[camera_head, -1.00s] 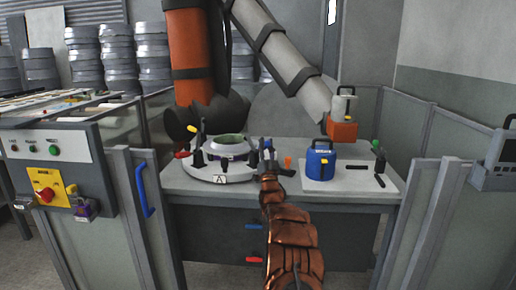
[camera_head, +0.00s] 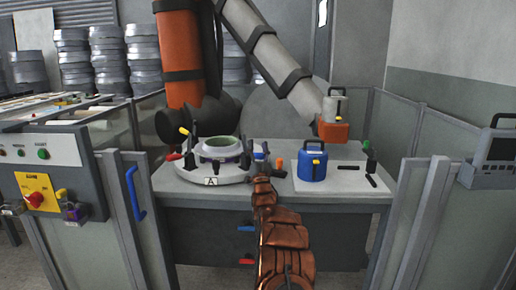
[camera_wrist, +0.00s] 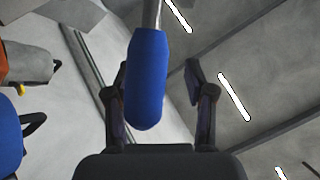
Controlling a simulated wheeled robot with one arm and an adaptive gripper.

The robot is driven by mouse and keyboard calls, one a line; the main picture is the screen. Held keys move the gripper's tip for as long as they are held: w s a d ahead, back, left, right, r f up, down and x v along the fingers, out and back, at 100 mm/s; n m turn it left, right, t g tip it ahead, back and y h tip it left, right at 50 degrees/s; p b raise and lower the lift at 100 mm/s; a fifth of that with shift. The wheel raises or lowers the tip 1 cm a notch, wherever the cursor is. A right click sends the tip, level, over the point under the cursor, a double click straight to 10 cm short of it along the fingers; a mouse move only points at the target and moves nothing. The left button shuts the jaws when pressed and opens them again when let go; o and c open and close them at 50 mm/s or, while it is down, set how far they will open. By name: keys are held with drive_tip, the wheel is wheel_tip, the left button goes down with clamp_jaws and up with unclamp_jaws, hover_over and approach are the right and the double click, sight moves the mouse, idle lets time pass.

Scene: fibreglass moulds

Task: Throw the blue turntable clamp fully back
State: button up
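In the wrist view the blue handle (camera_wrist: 147,80), on a metal rod, points down between the fingers of my gripper (camera_wrist: 160,98). The fingers are apart, with a visible gap between the right finger and the handle. My gripper (camera_head: 261,168) is small and partly hidden by my arm in the head view.
Yellow (camera_head: 184,131) and red (camera_head: 173,156) handles sit at the turntable's left. An orange piece (camera_head: 279,164) and a blue container (camera_head: 312,168) stand to the right. A large orange-and-grey robot arm (camera_head: 268,52) overhangs the bench. Fence panels (camera_head: 128,215) flank the bench front.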

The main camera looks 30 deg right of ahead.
drive_tip(key=shift+a, duration=0.1)
drive_tip(key=shift+s+f, duration=0.25)
drive_tip(key=shift+f, duration=0.1)
drive_tip(key=shift+s+a+f, duration=0.2)
drive_tip(key=shift+s+a, duration=0.1)
drive_tip(key=shift+s, duration=0.45)
drive_tip(key=shift+s+a, duration=0.35)
drive_tip(key=shift+s, duration=0.45)
drive_tip(key=shift+s+a, duration=0.35)
drive_tip(key=shift+s, duration=0.45)
drive_tip(key=shift+s+a, duration=0.35)
drive_tip(key=shift+s, duration=0.45)
drive_tip(key=shift+s+a+r, duration=0.1)
drive_tip(key=shift+s+a, duration=0.25)
drive_tip(key=shift+s, duration=0.5)
drive_tip(key=shift+s+a+f, duration=0.1)
drive_tip(key=shift+s+a, duration=0.3)
drive_tip(key=shift+s, duration=0.4)
drive_tip(key=shift+s+a+r, duration=0.1)
drive_tip(key=shift+s+a, duration=0.25)
drive_tip(key=shift+s, duration=0.5)
